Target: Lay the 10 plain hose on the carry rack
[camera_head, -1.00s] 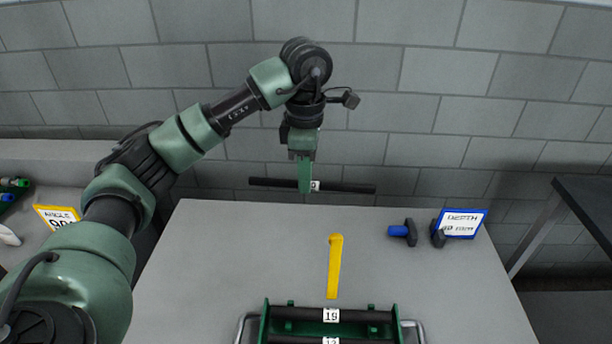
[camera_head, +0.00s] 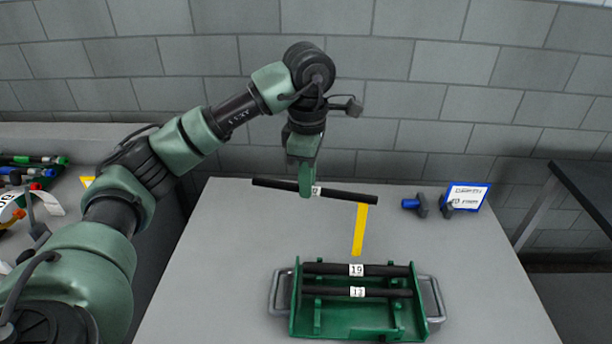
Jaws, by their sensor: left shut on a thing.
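My left gripper (camera_head: 306,190) is shut on a black hose (camera_head: 345,195) with a small white label, near its middle. It holds the hose over the far part of the grey table, slightly tilted, its right end lower in the picture. The label's number is too small to read surely. The green carry rack (camera_head: 306,322) stands on the table below, with a metal handle at each side. A black hose labelled 19 (camera_head: 390,270) lies across its back, and another black hose (camera_head: 390,293) lies in front of it. My right gripper is not in view.
A yellow strip (camera_head: 358,232) lies between the held hose and the rack. Blue and black tools (camera_head: 418,206) and a blue-framed sign (camera_head: 467,197) stand at the back right. Coloured items (camera_head: 40,160) crowd a left-hand surface. A block wall (camera_head: 420,100) rises behind. The table's right side is clear.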

